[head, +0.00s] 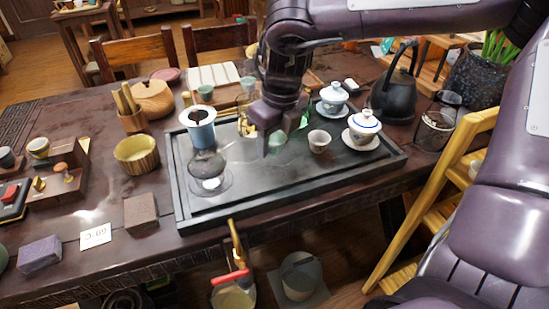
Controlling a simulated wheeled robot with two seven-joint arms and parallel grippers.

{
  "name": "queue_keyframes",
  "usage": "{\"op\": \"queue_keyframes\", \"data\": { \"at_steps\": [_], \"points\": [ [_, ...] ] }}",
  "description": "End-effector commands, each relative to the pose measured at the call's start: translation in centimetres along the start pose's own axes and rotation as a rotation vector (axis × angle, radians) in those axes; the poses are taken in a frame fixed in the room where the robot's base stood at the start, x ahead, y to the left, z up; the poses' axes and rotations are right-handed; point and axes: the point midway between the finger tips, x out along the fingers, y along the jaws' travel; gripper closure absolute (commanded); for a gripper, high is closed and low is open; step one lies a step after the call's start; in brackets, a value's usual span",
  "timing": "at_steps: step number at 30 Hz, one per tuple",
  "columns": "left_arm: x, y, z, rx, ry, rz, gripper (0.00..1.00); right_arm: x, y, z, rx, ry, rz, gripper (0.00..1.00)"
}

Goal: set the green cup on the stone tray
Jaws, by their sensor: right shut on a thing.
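My right gripper (271,142) reaches in from the right over the dark stone tray (285,183). It is shut on a small green cup (279,138), which is partly hidden by the fingers. The cup is over the middle of the tray, towards its back half. I cannot tell whether its base touches the tray. My left gripper is not in view.
On the tray, a blue-white strainer cup (202,136) and a glass pitcher (210,170) stand left. A small white cup (319,141) and lidded bowls (363,128) stand right. A black kettle (392,92) is behind. The tray's front middle is clear.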

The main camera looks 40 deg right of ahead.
Motion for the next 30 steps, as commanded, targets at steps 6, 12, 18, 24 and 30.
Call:
{"op": "queue_keyframes", "data": {
  "at_steps": [6, 12, 18, 24, 30],
  "points": [
    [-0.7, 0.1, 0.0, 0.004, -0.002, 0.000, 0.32, 1.8, 0.0, -0.3, 0.001, 0.002, 0.001, 0.76],
    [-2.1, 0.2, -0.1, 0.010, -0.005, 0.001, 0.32, 4.6, 0.1, -0.8, 0.000, 0.002, 0.001, 0.76],
    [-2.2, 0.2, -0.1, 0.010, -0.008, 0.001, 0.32, 4.6, 0.0, -0.7, 0.000, 0.000, 0.000, 0.76],
    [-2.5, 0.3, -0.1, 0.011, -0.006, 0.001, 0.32, 4.8, 0.0, -0.7, 0.000, 0.000, 0.000, 0.76],
    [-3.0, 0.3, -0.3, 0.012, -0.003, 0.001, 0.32, 4.8, 0.0, -0.8, 0.000, 0.000, 0.000, 0.41]
  ]
}}
